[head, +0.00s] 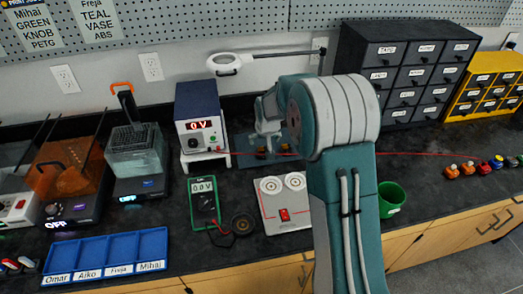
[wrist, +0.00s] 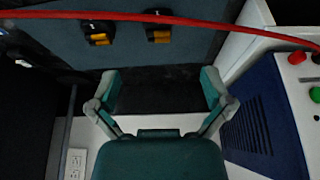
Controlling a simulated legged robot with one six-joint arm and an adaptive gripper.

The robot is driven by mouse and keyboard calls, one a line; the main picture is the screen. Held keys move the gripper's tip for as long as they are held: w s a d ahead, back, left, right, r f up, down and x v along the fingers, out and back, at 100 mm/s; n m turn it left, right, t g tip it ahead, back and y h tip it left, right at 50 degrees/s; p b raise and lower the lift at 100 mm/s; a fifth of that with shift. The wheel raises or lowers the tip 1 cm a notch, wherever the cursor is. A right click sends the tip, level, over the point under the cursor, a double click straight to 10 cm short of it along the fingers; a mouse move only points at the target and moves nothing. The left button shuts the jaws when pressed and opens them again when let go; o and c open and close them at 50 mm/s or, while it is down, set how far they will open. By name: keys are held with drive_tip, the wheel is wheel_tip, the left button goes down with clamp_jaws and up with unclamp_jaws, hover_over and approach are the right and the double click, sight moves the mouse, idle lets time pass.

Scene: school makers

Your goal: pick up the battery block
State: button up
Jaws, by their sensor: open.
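Two small black blocks with yellow parts, which may be battery blocks, sit on a blue-grey panel (wrist: 200,55) in the wrist view: a left one (wrist: 98,35) and a right one (wrist: 158,33). I cannot tell which one is the battery block. My gripper (wrist: 160,92) is open and empty, its two fingers spread below both blocks in the picture and apart from them. In the head view my arm reaches back to the panel (head: 240,150) beside the power supply, and small yellow spots show there; my arm hides part of it.
A red cord (wrist: 190,19) crosses the wrist view in front of the panel. The blue and white power supply (head: 197,110) stands close on the left in the head view. A multimeter (head: 204,203), a grey circuit board (head: 270,218) and a green cup (head: 391,199) stand nearer the front.

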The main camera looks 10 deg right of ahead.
sight(263, 150)
drive_tip(key=x, duration=0.5)
drive_tip(key=shift+w+f, duration=0.1)
drive_tip(key=shift+f, duration=0.15)
drive_tip(key=x, duration=0.5)
drive_tip(key=shift+w+d+r, duration=0.1)
drive_tip(key=shift+w, duration=0.3)
drive_tip(key=c, duration=1.3)
